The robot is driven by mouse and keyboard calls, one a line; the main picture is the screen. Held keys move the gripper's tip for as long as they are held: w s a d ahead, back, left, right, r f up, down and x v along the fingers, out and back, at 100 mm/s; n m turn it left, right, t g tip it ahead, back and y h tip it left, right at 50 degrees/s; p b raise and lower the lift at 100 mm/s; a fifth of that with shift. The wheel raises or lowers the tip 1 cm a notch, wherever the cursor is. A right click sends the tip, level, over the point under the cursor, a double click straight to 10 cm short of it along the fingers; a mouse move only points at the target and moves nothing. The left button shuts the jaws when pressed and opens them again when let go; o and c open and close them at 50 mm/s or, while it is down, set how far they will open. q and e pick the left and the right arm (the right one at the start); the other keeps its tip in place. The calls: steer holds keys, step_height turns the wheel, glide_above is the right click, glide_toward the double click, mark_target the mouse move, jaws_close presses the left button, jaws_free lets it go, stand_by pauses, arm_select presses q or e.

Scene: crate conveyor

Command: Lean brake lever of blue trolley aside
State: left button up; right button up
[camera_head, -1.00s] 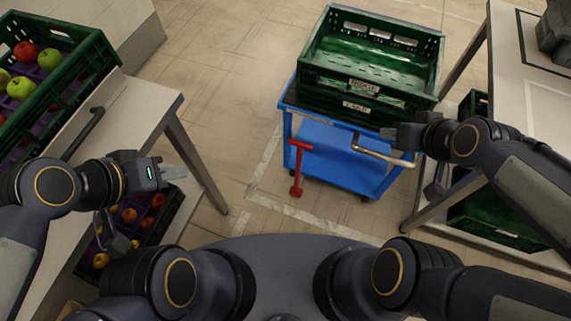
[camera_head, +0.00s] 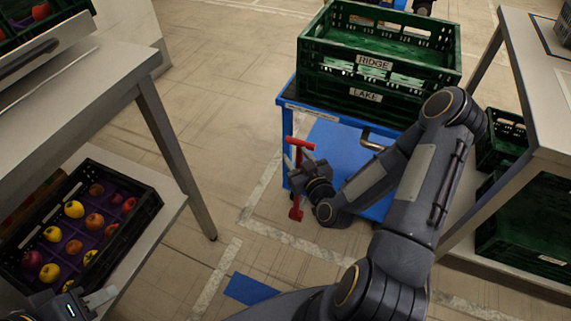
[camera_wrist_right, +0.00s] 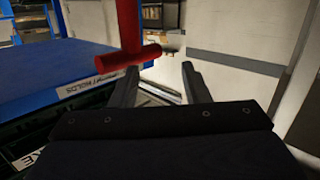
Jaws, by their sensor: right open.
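The blue trolley (camera_head: 322,139) stands in the middle, bearing stacked green crates. Its red brake lever (camera_head: 301,143) has a T-shaped top and stands roughly upright at the trolley's left front corner. My right gripper (camera_head: 300,158) is open at the lever, just below its crossbar in the head view. In the right wrist view the red lever (camera_wrist_right: 128,50) shows ahead of the left-hand finger of the open gripper (camera_wrist_right: 160,78), and nothing is between the fingers. Whether they touch the lever I cannot tell. My left gripper (camera_head: 98,298) is partly cut off at the bottom left.
The upper green crate (camera_head: 375,64) is labelled RIDGE, the lower one (camera_head: 367,96) LAKE. A fruit crate (camera_head: 146,210) sits on the left table's lower shelf (camera_head: 172,205). The right table (camera_head: 535,100) has green crates beneath it. The floor left of the trolley is free.

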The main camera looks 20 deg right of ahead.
mark_target(301, 157)
step_height(301, 157, down, 6)
steer(key=s+d+m+t+h+b, duration=0.1)
steer(key=s+d+m+h+b, duration=0.1)
steer(key=m+h+b, duration=0.15)
steer(key=shift+h, duration=0.25)
steer(key=b+x, duration=0.1)
steer(key=x, duration=0.6)
steer(key=shift+w, duration=0.4)
jaws_close()
